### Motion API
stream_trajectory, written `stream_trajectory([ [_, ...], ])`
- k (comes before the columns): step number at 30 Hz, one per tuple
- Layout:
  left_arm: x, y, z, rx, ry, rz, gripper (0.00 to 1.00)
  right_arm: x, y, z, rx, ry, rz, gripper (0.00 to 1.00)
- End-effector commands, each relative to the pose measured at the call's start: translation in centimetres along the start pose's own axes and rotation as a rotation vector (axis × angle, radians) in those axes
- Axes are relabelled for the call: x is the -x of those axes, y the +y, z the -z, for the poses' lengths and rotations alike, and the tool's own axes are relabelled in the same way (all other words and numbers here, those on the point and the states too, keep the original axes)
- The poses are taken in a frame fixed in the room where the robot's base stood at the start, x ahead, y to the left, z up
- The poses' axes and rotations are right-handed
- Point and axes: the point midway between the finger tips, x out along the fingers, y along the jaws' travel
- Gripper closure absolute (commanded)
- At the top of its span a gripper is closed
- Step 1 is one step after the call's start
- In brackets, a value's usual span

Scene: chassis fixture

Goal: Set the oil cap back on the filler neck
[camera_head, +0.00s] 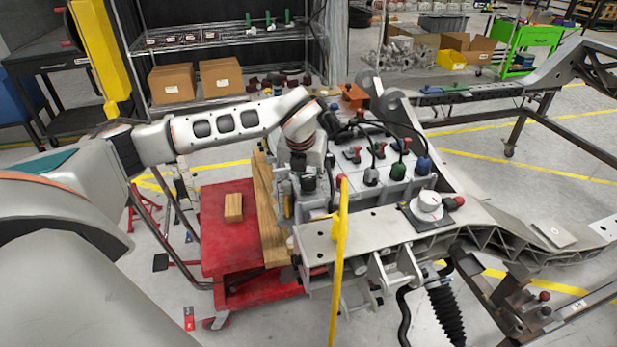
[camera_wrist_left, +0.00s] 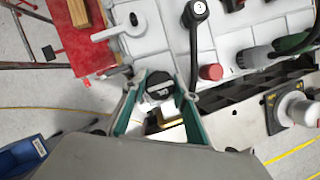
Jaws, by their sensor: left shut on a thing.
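My left gripper (camera_head: 309,184) reaches down over the left end of the engine block (camera_head: 392,172). In the left wrist view its two teal-padded fingers (camera_wrist_left: 160,84) are closed around a round black cap (camera_wrist_left: 161,78) with a pale label on its face, which I take for the oil cap. A small brass-coloured part (camera_wrist_left: 162,123) shows between the fingers. I cannot make out the filler neck for certain, nor whether the cap touches it. The cap itself is hard to tell apart in the head view. My right gripper is out of view.
A yellow upright bar (camera_head: 340,255) stands close to the right of my left gripper. Black cables and a red knob (camera_wrist_left: 210,72) sit on the engine top. A red cart (camera_head: 222,262) with wood is at the left. A white round part (camera_head: 427,206) sits on the chassis rail.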

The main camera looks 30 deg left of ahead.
Motion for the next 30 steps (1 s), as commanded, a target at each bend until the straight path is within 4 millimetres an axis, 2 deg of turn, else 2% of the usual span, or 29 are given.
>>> stream_trajectory([
  [12, -0.9, 0.1, 0.4, 0.0, 0.003, -0.001, 0.86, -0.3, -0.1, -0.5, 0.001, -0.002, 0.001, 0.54],
  [13, -0.9, 0.1, 0.4, 0.0, 0.003, -0.001, 0.69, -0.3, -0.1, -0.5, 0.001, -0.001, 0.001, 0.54],
  [15, -0.8, 0.1, 0.4, 0.0, 0.002, -0.001, 0.52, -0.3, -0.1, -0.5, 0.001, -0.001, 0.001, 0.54],
  [26, -0.6, 0.0, 0.3, 0.0, 0.001, -0.001, 0.52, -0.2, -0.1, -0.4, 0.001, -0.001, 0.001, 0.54],
  [30, 0.1, 0.0, -0.1, 0.0, -0.001, 0.0, 0.52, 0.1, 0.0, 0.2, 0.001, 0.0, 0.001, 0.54],
])
